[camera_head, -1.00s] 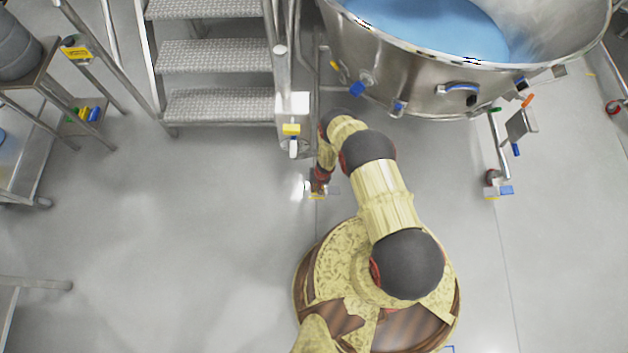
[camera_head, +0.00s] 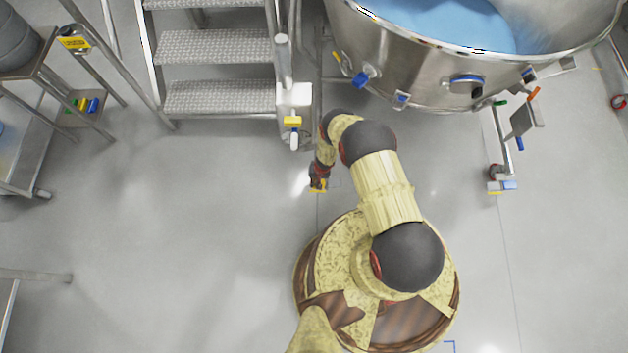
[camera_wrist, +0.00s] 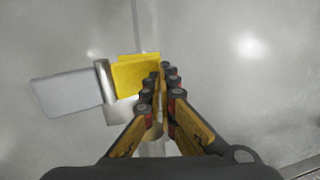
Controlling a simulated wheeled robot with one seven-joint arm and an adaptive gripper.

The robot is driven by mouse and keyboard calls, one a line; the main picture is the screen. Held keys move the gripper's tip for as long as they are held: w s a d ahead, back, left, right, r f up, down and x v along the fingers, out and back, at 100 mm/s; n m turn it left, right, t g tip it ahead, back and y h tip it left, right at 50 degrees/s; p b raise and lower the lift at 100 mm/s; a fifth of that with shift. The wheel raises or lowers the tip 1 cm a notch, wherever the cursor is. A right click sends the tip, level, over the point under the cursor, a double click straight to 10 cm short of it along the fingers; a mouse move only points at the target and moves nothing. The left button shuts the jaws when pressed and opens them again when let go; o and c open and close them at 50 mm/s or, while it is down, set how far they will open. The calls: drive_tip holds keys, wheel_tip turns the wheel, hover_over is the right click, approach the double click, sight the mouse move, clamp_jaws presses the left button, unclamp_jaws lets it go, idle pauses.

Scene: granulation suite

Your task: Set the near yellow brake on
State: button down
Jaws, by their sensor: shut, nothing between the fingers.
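The near yellow brake is a flat yellow pedal (camera_wrist: 134,75) on a metal bracket in the wrist view. A pale grey pedal (camera_wrist: 68,90) sticks out on the bracket's left side. My gripper (camera_wrist: 164,78) is shut and empty, its fingertips right beside the yellow pedal's right edge. I cannot tell whether they touch it.
The steel tank (camera_head: 430,75) with blue contents stands at the back. Metal steps (camera_head: 215,95) and a post with a yellow tab (camera_head: 292,121) are on the left. The floor between is clear.

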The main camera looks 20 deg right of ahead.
drive_tip(key=shift+r, duration=0.15)
wheel_tip(320, 180, up, 12)
drive_tip(key=d, duration=0.2)
drive_tip(key=shift+s+f, duration=0.25)
drive_tip(key=shift+s, duration=0.1)
idle(0.4)
